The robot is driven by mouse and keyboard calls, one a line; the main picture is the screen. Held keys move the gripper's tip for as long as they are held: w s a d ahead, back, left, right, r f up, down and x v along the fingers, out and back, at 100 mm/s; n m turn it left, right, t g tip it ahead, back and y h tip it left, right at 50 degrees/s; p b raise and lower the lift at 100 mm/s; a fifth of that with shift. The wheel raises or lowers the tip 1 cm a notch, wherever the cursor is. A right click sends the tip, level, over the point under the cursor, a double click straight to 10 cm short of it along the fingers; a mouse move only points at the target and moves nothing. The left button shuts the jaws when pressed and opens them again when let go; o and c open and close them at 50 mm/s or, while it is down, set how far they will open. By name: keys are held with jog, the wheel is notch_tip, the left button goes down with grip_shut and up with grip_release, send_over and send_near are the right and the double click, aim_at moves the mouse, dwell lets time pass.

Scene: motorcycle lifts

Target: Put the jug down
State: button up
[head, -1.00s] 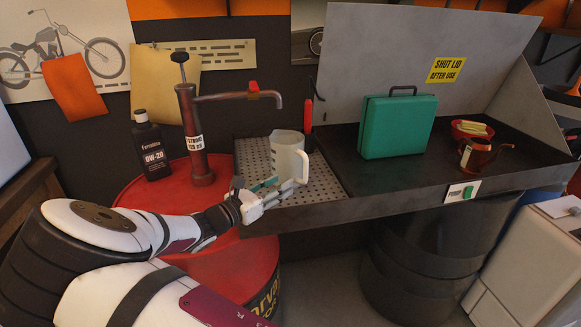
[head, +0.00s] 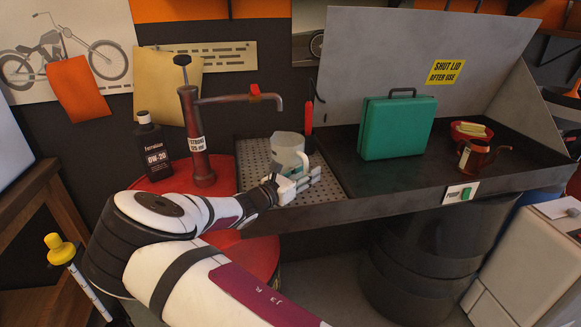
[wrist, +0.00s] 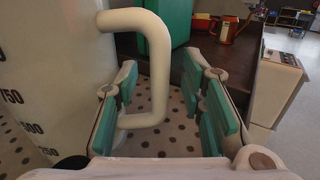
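The pale measuring jug (head: 286,145) is upright over the perforated drain tray (head: 254,160) in the head view. My gripper hides its base there, so I cannot tell for certain whether it touches the tray. My gripper (head: 303,182) is low at the jug's front right. In the wrist view the jug's wall (wrist: 50,75) with its dark volume marks fills the left side. Its handle (wrist: 157,65) comes down between the teal finger pads of my gripper (wrist: 165,105). The fingers are spread, with a clear gap between the handle and the right finger.
The red pump (head: 196,140) and a black oil bottle (head: 152,148) stand left on the red drum (head: 222,175). A red-handled tool (head: 308,120) is behind the jug. Right are a teal case (head: 398,128), a red bowl (head: 458,133) and a copper can (head: 478,156).

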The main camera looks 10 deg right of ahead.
grip_shut()
